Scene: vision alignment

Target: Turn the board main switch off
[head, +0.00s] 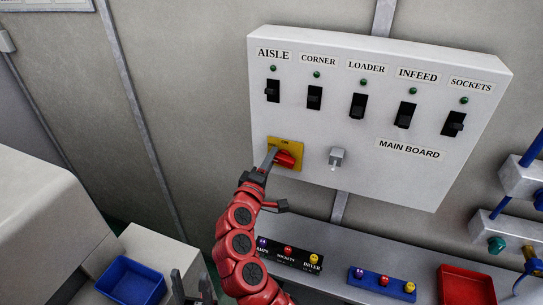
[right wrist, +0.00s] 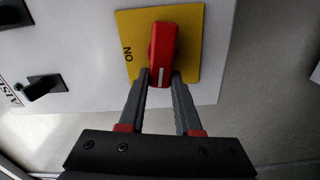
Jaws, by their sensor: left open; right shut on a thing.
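The main board (head: 372,180) is a white wall panel labelled MAIN BOARD. Its main switch is a red rotary handle (head: 286,159) on a yellow plate (head: 297,145) at the lower left, with ON at the plate's top. In the right wrist view the red handle (right wrist: 163,40) stands vertical, its white mark at the near end, and ON is at the left. My right gripper (head: 270,160) is shut on the handle; its fingertips (right wrist: 160,77) flank the near end. My left gripper (head: 191,291) is open and empty at the bottom, away from the board.
Several black toggle switches (head: 358,106) with green lamps line the board's top. A grey fitting (head: 336,156) sits right of the main switch. Below are a black button box (head: 290,257), a blue button box (head: 381,284), a red tray (head: 466,285) and a blue bin (head: 131,283).

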